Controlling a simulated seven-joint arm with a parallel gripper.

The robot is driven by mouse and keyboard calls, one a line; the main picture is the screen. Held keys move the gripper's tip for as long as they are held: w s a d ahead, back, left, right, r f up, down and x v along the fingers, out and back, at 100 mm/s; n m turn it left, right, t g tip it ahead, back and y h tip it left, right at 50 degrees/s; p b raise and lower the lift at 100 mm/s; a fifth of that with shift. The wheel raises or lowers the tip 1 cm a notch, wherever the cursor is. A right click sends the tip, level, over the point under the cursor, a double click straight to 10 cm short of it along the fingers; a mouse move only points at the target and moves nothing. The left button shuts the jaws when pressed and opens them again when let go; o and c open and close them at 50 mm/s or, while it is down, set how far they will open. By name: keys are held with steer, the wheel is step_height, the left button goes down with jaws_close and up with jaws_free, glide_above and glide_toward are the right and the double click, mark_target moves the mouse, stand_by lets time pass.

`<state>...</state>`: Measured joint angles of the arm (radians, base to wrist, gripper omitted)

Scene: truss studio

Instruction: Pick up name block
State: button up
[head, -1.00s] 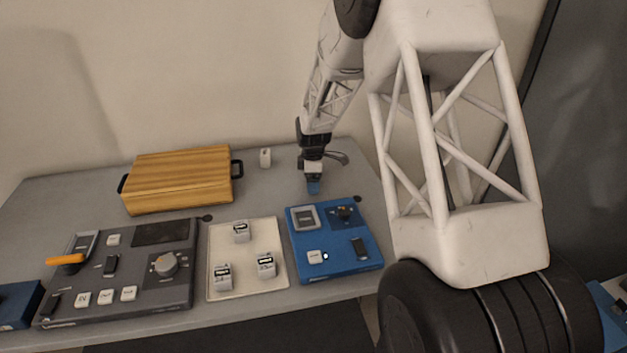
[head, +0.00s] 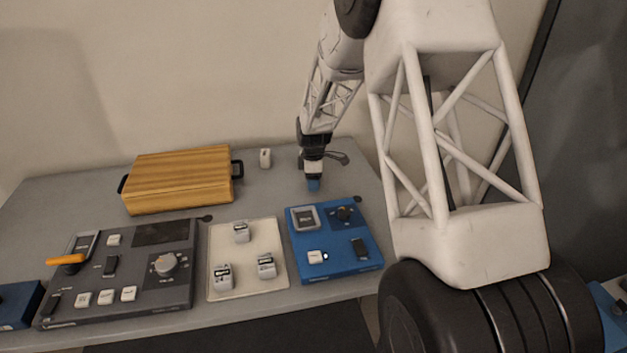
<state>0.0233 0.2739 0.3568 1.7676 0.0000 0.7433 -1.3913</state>
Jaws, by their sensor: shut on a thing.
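My gripper (head: 313,184) is low over the back right of the table, behind the blue panel. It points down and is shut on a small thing. At this size I cannot tell the held thing clearly from the white and blue parts at the gripper's end, or whether it touches the table. Small grey-white blocks with dark-marked labels stand on the cream tray (head: 217,291): one at the back (head: 241,232), one at front left (head: 223,277) and one at right (head: 266,265). Another small white block (head: 265,158) stands alone at the back, left of my gripper.
A wooden box (head: 180,178) with dark handles stands at the back left. A dark grey panel (head: 130,265) with a knob and buttons lies at front left, with an orange handle (head: 66,260). The blue panel (head: 335,262) lies right of the tray. Bare table surrounds my gripper.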

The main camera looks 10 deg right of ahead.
steer(key=shift+r, duration=0.1)
steer(key=shift+r, duration=4.9)
steer(key=shift+a, duration=0.1)
steer(key=s+a+r, duration=0.1)
steer(key=a, duration=1.1)
steer(key=s+a+r+n, duration=0.1)
steer(key=a+r, duration=0.1)
steer(key=a, duration=1)
steer(key=s+a+r+n, duration=0.1)
steer(key=a, duration=1.1)
steer(key=shift+r, duration=0.15)
glide_above(178, 161)
steer(key=shift+w+f, duration=0.1)
steer(key=shift+f, duration=0.65)
steer(key=shift+f, duration=0.1)
